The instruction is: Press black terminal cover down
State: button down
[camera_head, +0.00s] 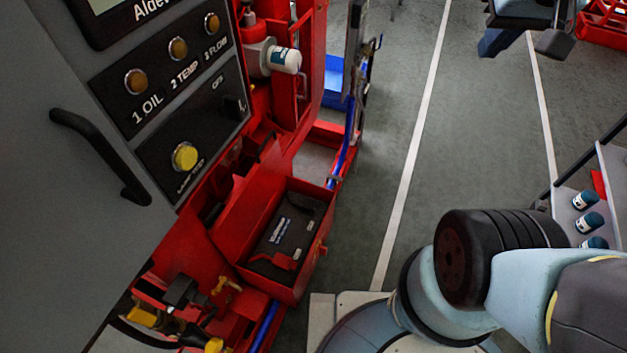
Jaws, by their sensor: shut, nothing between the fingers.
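A black battery (276,237) sits in an open red tray (240,219) on the side of the red pumpset, left of centre. A dark raised piece at the battery's upper right end (308,203) looks like the black terminal cover, but its tilt is hard to tell. A red terminal cover (286,262) lies at the battery's lower end. Part of my arm (530,290) shows at the lower right, well apart from the battery. My gripper is not in view.
A grey control panel (180,120) with a black handle (100,150) overhangs the left side. A red cabinet door (312,70) stands above the tray. A shelf with several small cans (588,222) is at right. The floor (400,150) right of the tray is open.

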jog(key=w+a+f+n+g+h, duration=0.15)
jog(key=w+a+f+n, duration=0.25)
jog(key=w+a+f, duration=0.45)
jog(key=w+a+f+n+g+y, duration=0.1)
jog(key=w+a+f+n+g, duration=0.15)
jog(key=w+a+f, duration=0.65)
jog(key=n+g+h, duration=0.2)
jog(key=n, duration=0.5)
send_over(319, 206)
jog(key=w+a, duration=0.2)
jog(key=a, duration=0.3)
jog(key=w+a+f+x, duration=0.1)
jog(key=a+x, duration=0.2)
jog(key=x, duration=0.9)
jog(key=a+x, duration=0.2)
jog(key=x, duration=1)
jog(key=w+a+f+x, duration=0.1)
jog(key=a+x, duration=0.2)
jog(key=x, duration=2.1)
jog(key=shift+s+d+f, duration=0.1)
jog(key=shift+s+f, duration=0.05)
jog(key=shift+s, duration=0.15)
jog(key=shift+s+d+f, duration=0.3)
jog(key=shift+d+f, duration=0.35)
jog(key=shift+d, duration=0.25)
jog(key=shift+r, duration=0.1)
